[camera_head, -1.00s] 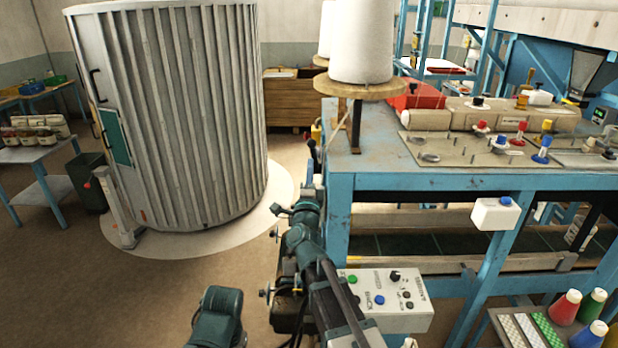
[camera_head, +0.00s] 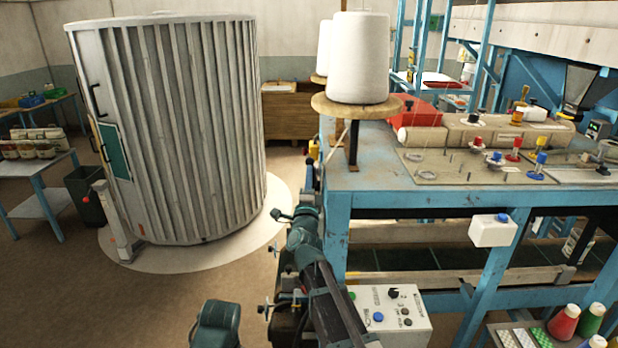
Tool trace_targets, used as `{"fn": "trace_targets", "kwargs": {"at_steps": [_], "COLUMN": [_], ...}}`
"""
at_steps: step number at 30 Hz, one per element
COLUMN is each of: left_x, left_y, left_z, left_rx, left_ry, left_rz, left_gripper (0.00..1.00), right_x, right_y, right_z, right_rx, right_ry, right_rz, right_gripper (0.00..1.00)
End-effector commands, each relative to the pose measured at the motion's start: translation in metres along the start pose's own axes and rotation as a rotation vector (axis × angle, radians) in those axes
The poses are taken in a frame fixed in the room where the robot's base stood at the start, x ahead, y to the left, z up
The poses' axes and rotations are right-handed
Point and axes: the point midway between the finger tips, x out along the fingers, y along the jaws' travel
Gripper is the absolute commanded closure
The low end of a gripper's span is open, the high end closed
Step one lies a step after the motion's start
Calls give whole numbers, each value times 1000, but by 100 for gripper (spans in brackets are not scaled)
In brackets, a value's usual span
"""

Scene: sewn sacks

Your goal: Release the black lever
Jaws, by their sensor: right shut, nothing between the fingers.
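A small dark upright piece (camera_head: 313,164), perhaps the black lever, shows at the left end of the blue machine table (camera_head: 338,205); it is too small and crowded to be sure. My right arm reaches up from the bottom middle beside the table's left leg. My right gripper (camera_head: 311,192) is at the arm's far end, just below that dark piece. It is shut with nothing held. I cannot tell whether it touches the piece. The arm partly hides this corner. My left gripper is out of view.
A white control box (camera_head: 396,318) with buttons sits right of my right arm. Thread cones (camera_head: 358,58) stand on a wooden disc above the table corner. A large ribbed grey cylinder (camera_head: 170,130) stands at left. Open floor lies between it and my arm.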

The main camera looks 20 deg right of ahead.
Motion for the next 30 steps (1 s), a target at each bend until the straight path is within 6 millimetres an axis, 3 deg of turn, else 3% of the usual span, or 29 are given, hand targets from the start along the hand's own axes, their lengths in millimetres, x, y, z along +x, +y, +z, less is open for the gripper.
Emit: {"fn": "trace_targets", "kwargs": {"at_steps": [6,15,30], "left_x": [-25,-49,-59], "left_y": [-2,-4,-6], "left_z": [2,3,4], "left_rx": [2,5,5], "left_ry": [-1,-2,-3], "left_rz": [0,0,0], "left_gripper": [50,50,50], "right_x": [31,79,144], "right_y": [-16,-22,-9], "right_z": [2,5,8], "right_rx": [1,1,1], "right_ry": [1,1,0], "right_rz": [-1,-2,-1], "right_gripper": [100,100,100]}}
